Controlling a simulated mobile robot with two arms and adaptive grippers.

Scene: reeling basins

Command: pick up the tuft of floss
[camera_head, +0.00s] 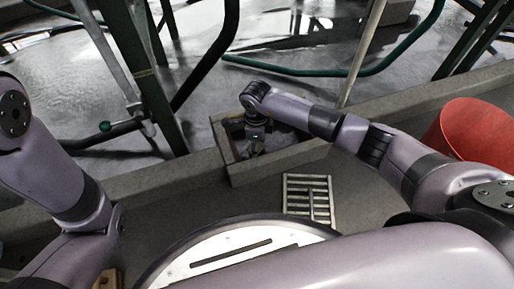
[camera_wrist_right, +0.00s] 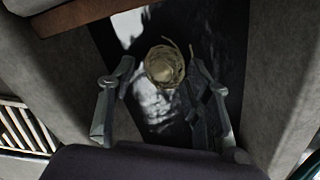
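The tuft of floss (camera_wrist_right: 165,66) is a small, pale yellow, coiled bundle. In the right wrist view it sits over the dark and glossy inside of a stone-walled basin. My right gripper (camera_wrist_right: 161,72) is open, with one finger on each side of the tuft and a visible gap to both. In the head view my right gripper (camera_head: 256,150) points down into the small stone basin (camera_head: 284,165), and I cannot make out the tuft there. My left arm shows at the left, but its gripper is out of view.
A metal grate (camera_head: 309,198) lies on the floor just in front of the basin. A red bucket (camera_head: 474,128) stands at the right. Green metal frame legs (camera_head: 142,70) and a pale pole (camera_head: 362,50) rise behind the stone curb (camera_head: 150,180).

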